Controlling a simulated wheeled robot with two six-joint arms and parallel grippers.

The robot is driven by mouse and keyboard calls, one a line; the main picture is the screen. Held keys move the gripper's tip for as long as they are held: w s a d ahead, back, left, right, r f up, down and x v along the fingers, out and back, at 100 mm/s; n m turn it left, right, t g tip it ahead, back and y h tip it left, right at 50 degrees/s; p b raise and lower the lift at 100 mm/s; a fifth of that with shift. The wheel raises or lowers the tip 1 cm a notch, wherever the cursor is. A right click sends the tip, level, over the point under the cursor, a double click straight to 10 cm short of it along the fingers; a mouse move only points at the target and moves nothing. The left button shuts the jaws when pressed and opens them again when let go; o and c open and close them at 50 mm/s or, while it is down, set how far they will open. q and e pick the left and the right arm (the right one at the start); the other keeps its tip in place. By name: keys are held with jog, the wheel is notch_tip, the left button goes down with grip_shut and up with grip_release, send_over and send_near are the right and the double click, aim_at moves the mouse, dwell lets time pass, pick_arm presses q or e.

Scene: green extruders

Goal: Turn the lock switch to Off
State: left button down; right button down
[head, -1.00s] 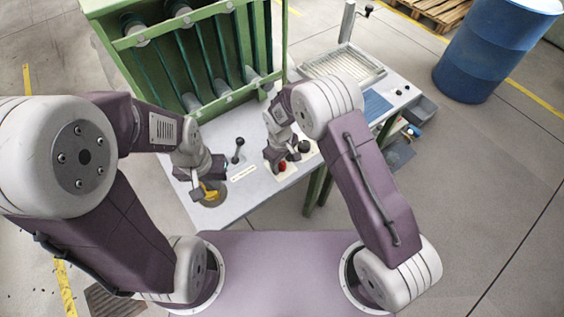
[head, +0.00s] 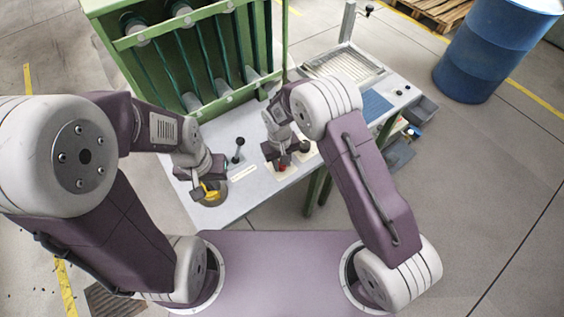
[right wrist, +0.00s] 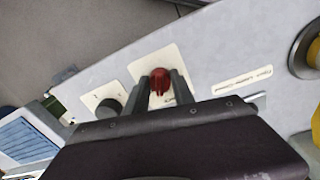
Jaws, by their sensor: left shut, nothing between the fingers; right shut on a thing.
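A red knob (right wrist: 160,78) sits on a cream plate (right wrist: 176,58) on the bench; I take it to be the lock switch. My right gripper (right wrist: 162,88) is shut on it, a finger on each side. In the head view, the right gripper (head: 283,160) largely covers the red knob (head: 283,168). The knob's markings are mostly hidden or too small to read. My left gripper (head: 205,187) is shut and empty, above a yellow part (head: 212,194) on a round grey base at the bench's left front.
A black knob (right wrist: 108,108) on its own plate is close beside the right gripper. A black-topped lever (head: 239,143) stands between the grippers. The green machine frame (head: 215,60) rises behind them. A blue barrel (head: 495,50) stands far right.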

jog(key=m, duration=0.3)
jog(key=shift+m, duration=0.3)
jog(key=shift+a+m, duration=0.1)
jog(key=shift+m, duration=1.7)
jog(key=c, duration=1.1)
grip_release()
jog(key=shift+r, duration=0.15)
jog(key=r, duration=0.9)
jog(key=shift+a, duration=0.25)
